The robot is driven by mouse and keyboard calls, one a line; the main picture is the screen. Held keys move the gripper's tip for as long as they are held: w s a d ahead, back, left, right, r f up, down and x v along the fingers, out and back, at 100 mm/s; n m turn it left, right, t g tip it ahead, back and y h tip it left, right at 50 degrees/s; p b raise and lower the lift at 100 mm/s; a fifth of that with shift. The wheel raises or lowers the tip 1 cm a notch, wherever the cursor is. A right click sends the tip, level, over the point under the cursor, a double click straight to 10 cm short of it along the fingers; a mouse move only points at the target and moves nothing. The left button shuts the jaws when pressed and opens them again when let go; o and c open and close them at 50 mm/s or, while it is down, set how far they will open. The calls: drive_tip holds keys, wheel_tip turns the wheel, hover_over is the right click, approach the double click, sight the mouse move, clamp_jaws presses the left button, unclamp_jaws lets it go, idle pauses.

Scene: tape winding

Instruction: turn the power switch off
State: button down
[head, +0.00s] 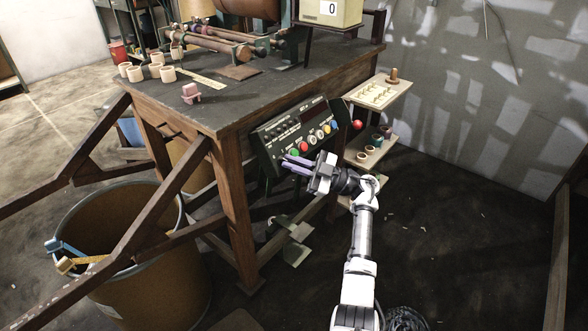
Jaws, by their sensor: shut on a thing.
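The dark control panel (283,134) is mounted on the side of the wooden workbench, with a row of coloured buttons and small knobs along its lower part. My gripper (290,162) has purple fingers and is at the panel's lower edge, just below the green button (293,152) and the red button (303,147). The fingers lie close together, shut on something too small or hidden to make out. I cannot pick out the power switch; the fingers and gripper body cover part of the panel's lower edge.
A large red button (357,125) sits right of the panel. Shelves (372,150) with small rolls stand beyond it. The workbench (240,95) carries tape rolls and a pink block (191,92). A large bin (150,290) stands at lower left. The floor at right is mostly clear.

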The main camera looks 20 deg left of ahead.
idle(0.4)
drive_tip(key=c, duration=1.5)
unclamp_jaws()
drive_tip(key=shift+c, duration=0.2)
drive_tip(key=b+v, duration=0.2)
drive_tip(key=v, duration=1.1)
drive_tip(key=shift+d, duration=0.35)
drive_tip(key=shift+w+f, duration=0.1)
drive_tip(key=shift+f, duration=0.05)
